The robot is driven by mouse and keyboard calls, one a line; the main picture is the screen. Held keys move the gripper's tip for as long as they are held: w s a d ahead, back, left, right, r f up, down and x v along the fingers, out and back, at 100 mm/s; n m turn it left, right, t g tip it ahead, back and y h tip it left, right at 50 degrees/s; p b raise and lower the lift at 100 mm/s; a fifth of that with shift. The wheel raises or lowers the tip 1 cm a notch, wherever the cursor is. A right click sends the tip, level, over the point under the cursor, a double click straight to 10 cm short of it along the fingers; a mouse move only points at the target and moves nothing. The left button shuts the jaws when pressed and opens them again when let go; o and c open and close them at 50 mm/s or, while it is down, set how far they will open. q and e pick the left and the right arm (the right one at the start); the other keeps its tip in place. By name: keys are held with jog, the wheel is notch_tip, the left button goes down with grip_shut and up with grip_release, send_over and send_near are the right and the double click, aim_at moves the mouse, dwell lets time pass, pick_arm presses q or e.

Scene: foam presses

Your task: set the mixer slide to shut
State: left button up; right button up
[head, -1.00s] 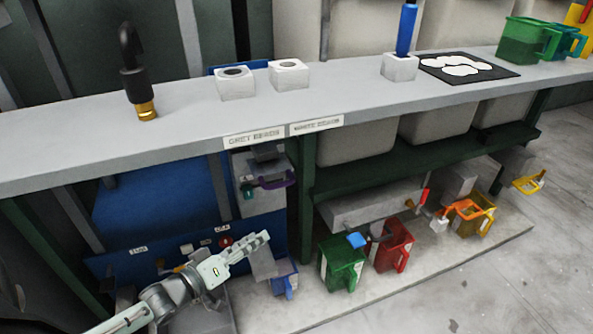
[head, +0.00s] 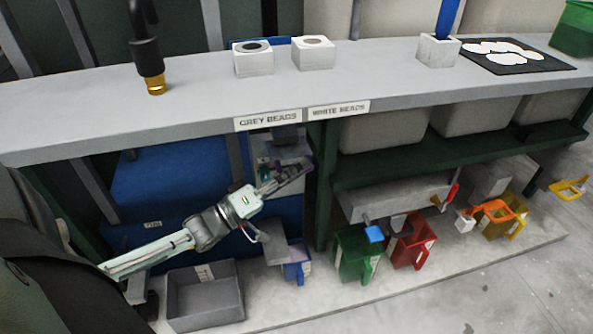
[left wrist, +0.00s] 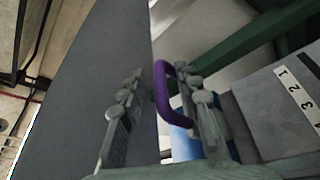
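The purple handle (left wrist: 166,92), which I take to be the mixer slide's, shows in the left wrist view between the fingers of my left gripper (left wrist: 160,112). The fingers stand apart on either side of it, and the handle is closer to the right-hand finger. I cannot tell whether they touch. In the head view my left gripper (head: 290,178) is at the grey unit (head: 290,147) under the bench and largely hides the handle. Whether the slide is open or shut cannot be read. My right gripper is not in view.
The bench (head: 200,105) overhangs the unit, with a green post (head: 322,190) close to the right. Below are a grey bin (head: 205,295), a blue container (head: 297,268), a green jug (head: 357,255) and a red jug (head: 412,242). A numbered strip (left wrist: 298,92) shows in the wrist view.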

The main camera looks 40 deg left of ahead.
aim_at(292, 157)
pick_arm(q)
jog(key=shift+w, duration=0.1)
grip_shut()
dwell(0.4)
jog(key=w+a, duration=0.2)
jog(key=a, duration=0.1)
jog(key=shift+w+f+b, duration=0.1)
jog(key=shift+w+b, duration=0.15)
jog(key=shift+b, duration=0.1)
jog(key=shift+w+a, duration=0.2)
jog(key=shift+a, duration=0.05)
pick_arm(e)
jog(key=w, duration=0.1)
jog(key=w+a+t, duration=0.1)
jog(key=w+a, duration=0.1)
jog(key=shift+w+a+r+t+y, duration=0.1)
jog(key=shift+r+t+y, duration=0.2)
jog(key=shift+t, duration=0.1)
pick_arm(q)
grip_release()
